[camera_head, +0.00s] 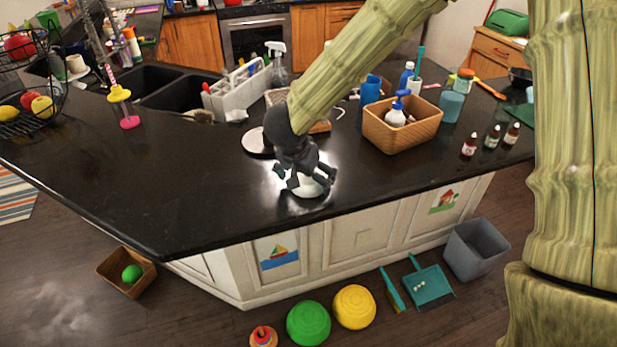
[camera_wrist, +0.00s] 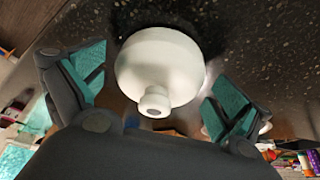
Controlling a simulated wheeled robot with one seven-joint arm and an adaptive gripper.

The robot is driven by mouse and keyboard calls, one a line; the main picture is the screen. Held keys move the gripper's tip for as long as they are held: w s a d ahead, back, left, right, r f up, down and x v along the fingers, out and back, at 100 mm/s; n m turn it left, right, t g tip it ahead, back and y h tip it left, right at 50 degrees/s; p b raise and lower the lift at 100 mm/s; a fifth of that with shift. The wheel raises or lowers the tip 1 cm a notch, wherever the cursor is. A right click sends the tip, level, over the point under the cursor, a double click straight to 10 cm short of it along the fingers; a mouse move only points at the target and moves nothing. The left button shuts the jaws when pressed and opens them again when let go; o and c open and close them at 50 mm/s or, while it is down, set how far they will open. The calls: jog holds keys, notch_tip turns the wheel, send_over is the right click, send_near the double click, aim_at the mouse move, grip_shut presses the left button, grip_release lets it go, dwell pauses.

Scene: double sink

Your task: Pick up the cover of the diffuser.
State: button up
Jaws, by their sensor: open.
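A white rounded diffuser with a narrow spout stands on the dark counter near its front edge. In the wrist view its cover (camera_wrist: 158,62) faces the camera, with a small grey hole in the spout; no seam between cover and base is clear. In the head view the white body (camera_head: 309,190) is partly hidden by my gripper (camera_head: 310,181). In the wrist view my gripper (camera_wrist: 156,88) is open, with one teal-padded finger on each side of the white body. Gaps show between the pads and the body, so it holds nothing.
The black countertop (camera_head: 180,185) to the left is clear.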

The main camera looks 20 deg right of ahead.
jog(key=shift+f, duration=0.1)
jog(key=c, duration=0.8)
jog(key=shift+c, duration=0.6)
